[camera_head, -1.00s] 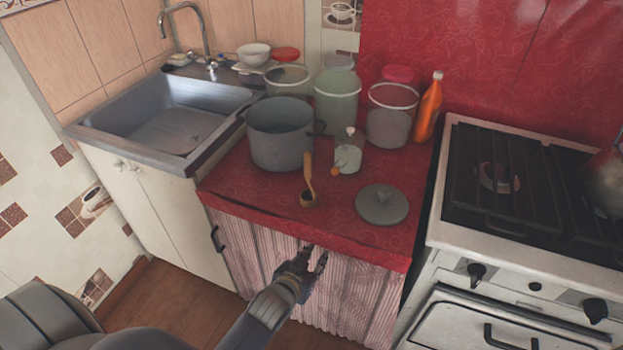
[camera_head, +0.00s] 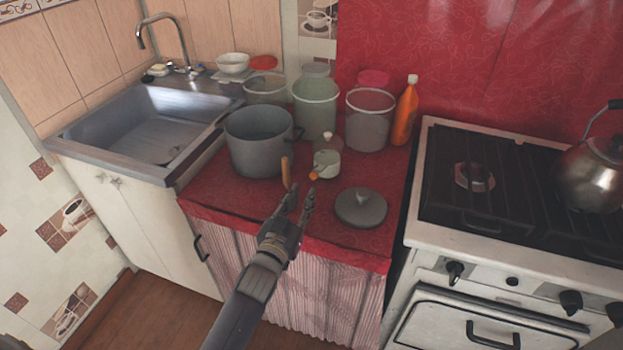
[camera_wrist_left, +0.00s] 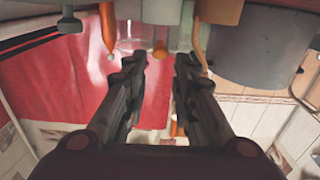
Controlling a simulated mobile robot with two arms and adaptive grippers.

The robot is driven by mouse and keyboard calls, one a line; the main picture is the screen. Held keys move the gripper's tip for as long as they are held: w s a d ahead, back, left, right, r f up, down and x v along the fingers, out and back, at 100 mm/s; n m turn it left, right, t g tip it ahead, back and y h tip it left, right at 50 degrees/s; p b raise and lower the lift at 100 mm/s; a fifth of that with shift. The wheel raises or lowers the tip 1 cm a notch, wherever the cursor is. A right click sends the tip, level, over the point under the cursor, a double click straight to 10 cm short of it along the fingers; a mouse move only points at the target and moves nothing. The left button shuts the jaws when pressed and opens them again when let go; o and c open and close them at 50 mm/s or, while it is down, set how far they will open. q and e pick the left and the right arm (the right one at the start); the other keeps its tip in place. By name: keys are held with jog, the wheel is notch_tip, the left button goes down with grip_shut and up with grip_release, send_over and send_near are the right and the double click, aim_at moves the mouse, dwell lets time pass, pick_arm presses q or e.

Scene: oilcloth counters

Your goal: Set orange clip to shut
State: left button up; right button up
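A small orange piece (camera_head: 313,176), which looks like the orange clip, sits at the front of a small pale jar (camera_head: 328,164) on the red counter. It also shows as an orange knob in the left wrist view (camera_wrist_left: 160,50). I cannot tell whether the clip is open or shut. My left gripper (camera_head: 302,195) is in front of the jar over the counter's front part, its fingers pointing toward the clip. In the left wrist view its two fingers (camera_wrist_left: 160,65) are apart, with nothing between them and the orange knob beyond their tips.
A grey pot (camera_head: 259,145) stands left of the jar, with a wooden spoon (camera_head: 287,171) upright in front, partly hidden by my gripper. A grey lid (camera_head: 361,208) lies to the right. Buckets (camera_head: 317,105) and an orange bottle (camera_head: 404,115) stand behind. The stove (camera_head: 500,190) is at right.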

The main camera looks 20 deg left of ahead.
aim_at(313, 178)
pick_arm(q)
jog(key=w, duration=0.8)
jog(key=shift+d, duration=0.15)
grip_shut()
